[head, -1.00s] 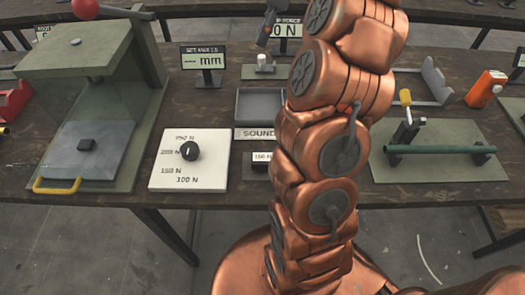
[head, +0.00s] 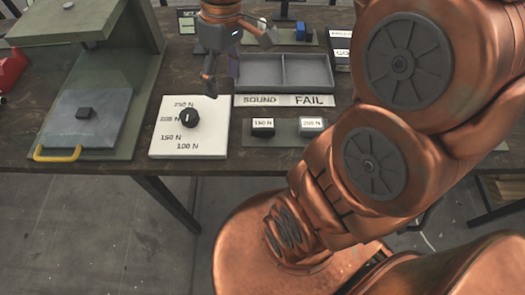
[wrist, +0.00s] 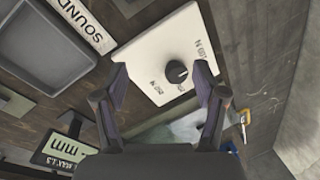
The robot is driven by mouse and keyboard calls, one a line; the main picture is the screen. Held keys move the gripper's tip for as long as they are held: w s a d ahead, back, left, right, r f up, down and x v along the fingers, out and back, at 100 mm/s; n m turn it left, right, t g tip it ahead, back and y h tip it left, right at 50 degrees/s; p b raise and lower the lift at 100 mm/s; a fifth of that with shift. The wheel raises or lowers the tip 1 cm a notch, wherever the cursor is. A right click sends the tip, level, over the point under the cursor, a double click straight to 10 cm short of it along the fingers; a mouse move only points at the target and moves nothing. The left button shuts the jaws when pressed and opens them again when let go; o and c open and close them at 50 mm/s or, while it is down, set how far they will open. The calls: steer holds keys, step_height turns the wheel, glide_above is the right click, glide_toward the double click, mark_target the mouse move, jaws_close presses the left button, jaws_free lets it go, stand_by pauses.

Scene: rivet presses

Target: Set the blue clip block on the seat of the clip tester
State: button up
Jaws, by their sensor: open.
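A small blue block (head: 301,32), which looks like the clip block, stands at the back on a grey-green plate, behind the two-compartment tray. A small white post (head: 262,23) stands to its left on what looks like the same plate. I cannot tell for sure whether this is the clip tester or where its seat is. My gripper (head: 212,86) is open and empty, pointing down over the white dial panel. In the wrist view its spread fingers (wrist: 161,76) frame the black knob (wrist: 177,71), apparently without touching it.
The white dial panel (head: 170,142) carries force marks. The grey tray (head: 284,72) has SOUND and FAIL labels in front. A green press (head: 60,60) is at left. My arm covers the right side.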

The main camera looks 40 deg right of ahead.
steer(key=s+a+f+m+h, duration=0.1)
steer(key=s+f+m, duration=0.1)
steer(key=s+f, duration=0.2)
steer(key=s+a+f+m+h, duration=0.1)
steer(key=s+f+m, duration=0.2)
steer(key=s, duration=0.8)
steer(key=shift+s+f+g, duration=0.2)
steer(key=shift+f+g, duration=0.2)
